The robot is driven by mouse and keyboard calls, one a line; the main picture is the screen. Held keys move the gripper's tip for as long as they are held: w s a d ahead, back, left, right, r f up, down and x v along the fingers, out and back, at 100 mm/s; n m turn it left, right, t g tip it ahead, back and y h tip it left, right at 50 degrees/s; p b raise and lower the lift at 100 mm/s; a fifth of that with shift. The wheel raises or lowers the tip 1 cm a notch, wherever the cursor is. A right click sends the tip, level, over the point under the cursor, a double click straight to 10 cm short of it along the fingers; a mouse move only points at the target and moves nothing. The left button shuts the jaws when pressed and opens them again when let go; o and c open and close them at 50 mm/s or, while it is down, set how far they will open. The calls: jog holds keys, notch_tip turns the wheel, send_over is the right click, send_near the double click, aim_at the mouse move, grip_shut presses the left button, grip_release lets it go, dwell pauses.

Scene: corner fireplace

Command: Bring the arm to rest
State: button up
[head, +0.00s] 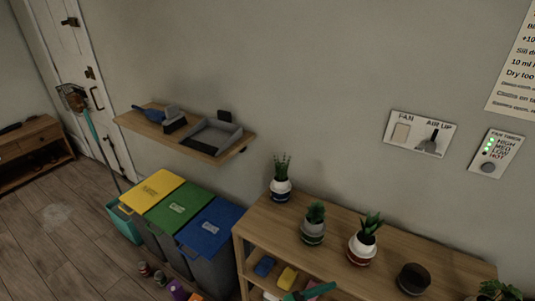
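My arm and my gripper do not show in the head view. The task names no other object.
A wooden shelf unit (382,229) with potted plants (313,226) and a dark round pot (413,279) stands at lower right. Yellow (152,189), green (180,208) and blue (212,226) lidded bins stand left of it. A wall shelf (205,148) holds trays.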

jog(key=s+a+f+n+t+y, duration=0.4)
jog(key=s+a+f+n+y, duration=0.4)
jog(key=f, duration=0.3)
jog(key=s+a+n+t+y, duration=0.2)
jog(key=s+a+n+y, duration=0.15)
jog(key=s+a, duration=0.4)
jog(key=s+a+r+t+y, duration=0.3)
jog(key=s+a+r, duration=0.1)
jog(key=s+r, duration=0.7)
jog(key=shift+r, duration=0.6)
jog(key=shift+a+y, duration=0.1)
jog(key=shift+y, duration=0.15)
